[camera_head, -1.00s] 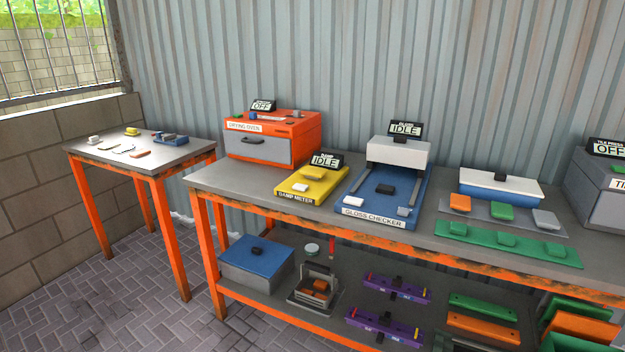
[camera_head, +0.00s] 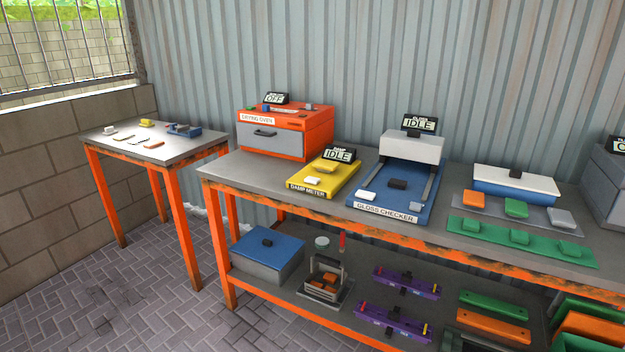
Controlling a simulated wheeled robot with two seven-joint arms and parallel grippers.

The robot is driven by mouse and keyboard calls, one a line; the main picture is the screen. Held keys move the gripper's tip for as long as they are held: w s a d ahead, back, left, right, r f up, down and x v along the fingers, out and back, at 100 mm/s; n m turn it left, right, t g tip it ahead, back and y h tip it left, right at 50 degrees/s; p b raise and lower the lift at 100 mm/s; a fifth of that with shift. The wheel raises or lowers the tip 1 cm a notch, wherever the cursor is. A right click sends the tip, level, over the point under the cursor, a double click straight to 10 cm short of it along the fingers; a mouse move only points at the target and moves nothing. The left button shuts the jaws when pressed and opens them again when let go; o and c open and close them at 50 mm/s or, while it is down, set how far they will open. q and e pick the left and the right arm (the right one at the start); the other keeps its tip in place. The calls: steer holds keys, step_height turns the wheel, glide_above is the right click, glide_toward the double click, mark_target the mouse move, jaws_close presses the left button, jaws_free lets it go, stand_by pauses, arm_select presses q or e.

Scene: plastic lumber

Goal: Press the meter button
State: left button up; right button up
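The yellow damp meter (camera_head: 325,189) lies on the grey workbench between the orange drying oven and the blue gloss checker. Its display (camera_head: 339,155) stands at its back edge and reads IDLE. A pale block (camera_head: 312,181) and a small orange-yellow block (camera_head: 325,167) sit on top of the meter. I cannot tell which part of it is the button. The gloss checker (camera_head: 392,204) to its right also has a display (camera_head: 420,124) reading IDLE. Neither of my grippers shows in the head view.
The orange drying oven (camera_head: 322,126) shows OFF. Coloured blocks on a grey tray (camera_head: 480,206) and a green strip (camera_head: 557,248) fill the bench's right. Boxes and purple fixtures (camera_head: 407,281) crowd the lower shelf. A small side table (camera_head: 181,151) stands left; the paved floor (camera_head: 110,290) before it is clear.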

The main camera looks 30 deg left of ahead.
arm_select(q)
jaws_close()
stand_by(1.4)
